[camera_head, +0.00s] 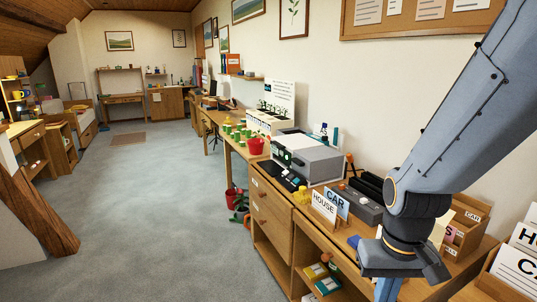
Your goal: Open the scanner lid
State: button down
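A grey box-shaped machine (309,158) stands on the wooden desk right of centre. It has a light flat top and a darker front, and it looks like the scanner, though I cannot be sure. Its top looks closed. A lower dark grey device (357,207) with an orange spot sits nearer, behind the word cards. My arm comes down from the upper right, and its blue wrist end passes out at the bottom edge, in front of the desk and well apart from the grey machine. My gripper's fingers are out of the frame.
Cards reading HOUSE (323,206) and CAR (337,202) stand on the desk before the dark device. A wooden card box (466,228) is at the right. A timber brace (38,212) slants at the left. The carpet between is clear.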

aim_at(297, 142)
jog(key=u, duration=0.7)
jog(key=i, duration=0.35)
jog(key=u, duration=0.7)
jog(key=i, duration=1.25)
jog(key=z, duration=0.3)
jog(key=i, duration=1.05)
jog(key=z, duration=1)
jog(key=i, duration=0.25)
jog(key=z, duration=0.25)
